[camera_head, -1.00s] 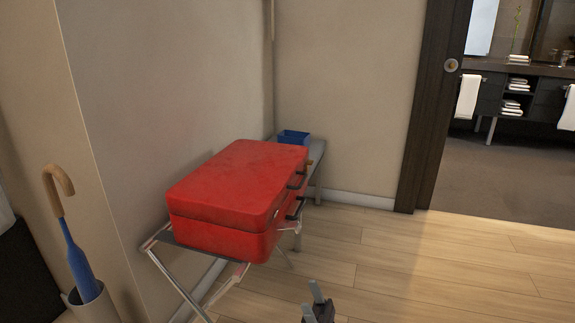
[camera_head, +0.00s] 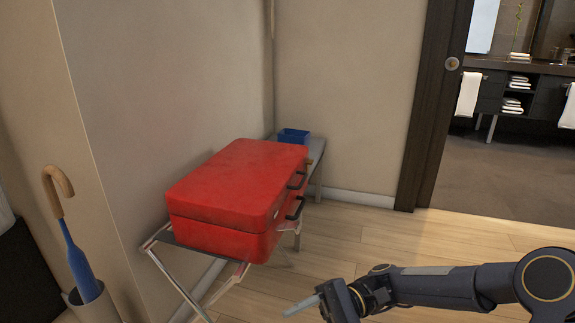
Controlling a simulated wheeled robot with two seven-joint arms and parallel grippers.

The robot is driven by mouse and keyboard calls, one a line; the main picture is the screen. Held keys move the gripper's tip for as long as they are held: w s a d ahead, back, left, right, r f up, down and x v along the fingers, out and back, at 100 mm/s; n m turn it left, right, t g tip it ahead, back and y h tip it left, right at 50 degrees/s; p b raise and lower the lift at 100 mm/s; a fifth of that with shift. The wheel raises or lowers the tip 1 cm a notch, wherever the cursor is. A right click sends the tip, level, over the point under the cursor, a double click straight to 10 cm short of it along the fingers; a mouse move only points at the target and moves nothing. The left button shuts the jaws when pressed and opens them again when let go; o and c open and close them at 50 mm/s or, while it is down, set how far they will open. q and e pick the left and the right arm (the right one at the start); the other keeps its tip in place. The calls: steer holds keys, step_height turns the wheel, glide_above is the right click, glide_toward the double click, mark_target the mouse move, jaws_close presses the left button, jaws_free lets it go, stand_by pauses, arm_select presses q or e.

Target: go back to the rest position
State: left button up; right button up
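My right arm comes in from the lower right. Its gripper (camera_head: 305,304) is over the floor, in front of and to the right of the red suitcase, apart from it. One finger shows pointing left; the rest is cut off or hidden, so its opening is unclear. The red suitcase (camera_head: 236,183) lies closed on a folding metal rack (camera_head: 190,287) against the wall. My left gripper is not in view.
A blue box (camera_head: 293,136) sits on a grey bench (camera_head: 318,160) behind the suitcase. An umbrella (camera_head: 77,250) stands in a holder (camera_head: 92,303) at the left. The wooden floor (camera_head: 440,240) is clear towards the doorway at the right.

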steer(key=s+d+n+t+h+p, duration=0.1)
steer(key=s+d+n+t+h, duration=0.1)
steer(key=s+d+t+h, duration=1.35)
step_height(320, 180, up, 39)
steer(key=w+d+g+y+p, duration=0.1)
steer(key=d+y+p, duration=0.1)
steer(key=p, duration=3.6)
steer(key=shift+w+y, duration=0.2)
steer(key=shift+y, duration=0.45)
steer(key=shift+d+f, duration=0.1)
steer(key=shift+f, duration=0.05)
